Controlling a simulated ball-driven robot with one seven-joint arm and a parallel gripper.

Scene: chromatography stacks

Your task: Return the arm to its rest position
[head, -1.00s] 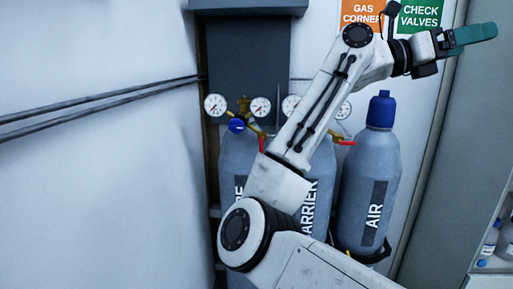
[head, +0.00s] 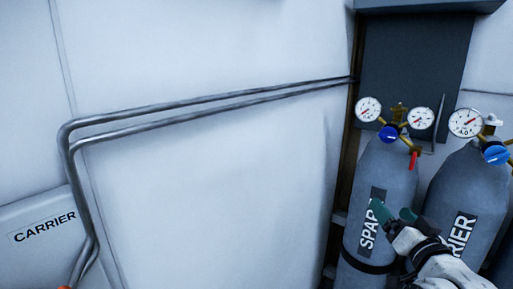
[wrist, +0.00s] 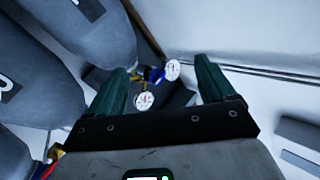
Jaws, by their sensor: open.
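My gripper (head: 391,211) shows at the lower right of the head view, with its green fingers in front of the gas cylinders. In the wrist view my gripper (wrist: 161,70) has its two green fingers spread apart with nothing held between them. The gauges seen between the fingers lie beyond them. In the head view only the end of my arm shows, coming in from the bottom right. The rest of the arm is out of view.
A grey cylinder marked SPA… (head: 372,165) and a cylinder marked …RIER (head: 470,185) stand at the right, topped by gauges (head: 368,109) and valves. Space before the wall looks clear.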

